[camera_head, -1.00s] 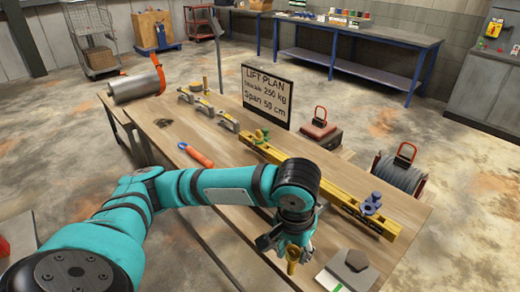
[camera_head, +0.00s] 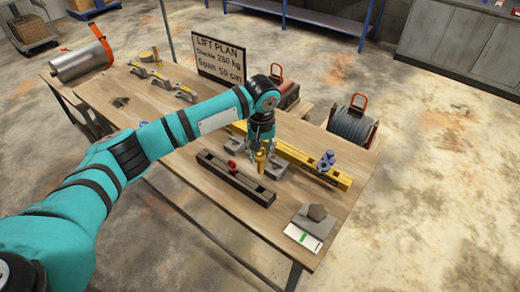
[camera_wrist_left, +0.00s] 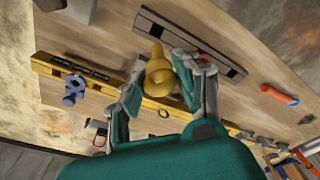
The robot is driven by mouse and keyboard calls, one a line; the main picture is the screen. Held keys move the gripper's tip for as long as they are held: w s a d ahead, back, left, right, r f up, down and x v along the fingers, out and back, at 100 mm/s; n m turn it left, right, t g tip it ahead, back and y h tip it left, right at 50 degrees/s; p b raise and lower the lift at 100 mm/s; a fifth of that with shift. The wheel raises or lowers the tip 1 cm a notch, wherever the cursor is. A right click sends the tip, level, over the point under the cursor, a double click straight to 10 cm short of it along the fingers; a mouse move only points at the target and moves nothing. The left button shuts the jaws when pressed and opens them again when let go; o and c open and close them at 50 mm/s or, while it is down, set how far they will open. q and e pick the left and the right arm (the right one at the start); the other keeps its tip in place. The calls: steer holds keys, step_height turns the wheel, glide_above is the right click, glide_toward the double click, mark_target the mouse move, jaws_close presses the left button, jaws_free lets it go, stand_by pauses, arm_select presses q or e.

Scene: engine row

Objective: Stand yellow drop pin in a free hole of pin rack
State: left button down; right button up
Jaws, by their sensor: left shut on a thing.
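The yellow drop pin (camera_head: 260,163) is in my left gripper (camera_head: 262,152), shut on it and held roughly upright. The left wrist view shows the yellow pin (camera_wrist_left: 160,72) between the two fingers (camera_wrist_left: 163,88). The pin rack (camera_head: 225,180) is a long dark bar on the wooden table, just in front of the gripper. A red pin (camera_head: 232,166) stands in it near the middle. Whether the yellow pin's tip touches anything is unclear. My right gripper is not in view.
A yellow beam (camera_head: 299,159) lies behind the gripper, with a blue shackle (camera_head: 326,160) on its right end. A grey block (camera_head: 317,213) sits at the table's right front. A LIFT PLAN sign (camera_head: 219,59) stands at the back. The table's front left is clear.

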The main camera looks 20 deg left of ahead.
mark_target(260, 158)
arm_select(q)
steer(key=shift+r+p, duration=0.15)
steer(key=shift+p, duration=0.3)
steer(key=shift+f+b, duration=0.35)
steer(key=shift+f, duration=1.5)
steer(key=shift+f+b, duration=0.3)
steer(key=shift+f, duration=0.85)
steer(key=shift+p, duration=0.45)
steer(key=shift+p, duration=0.3)
steer(key=shift+p, duration=0.4)
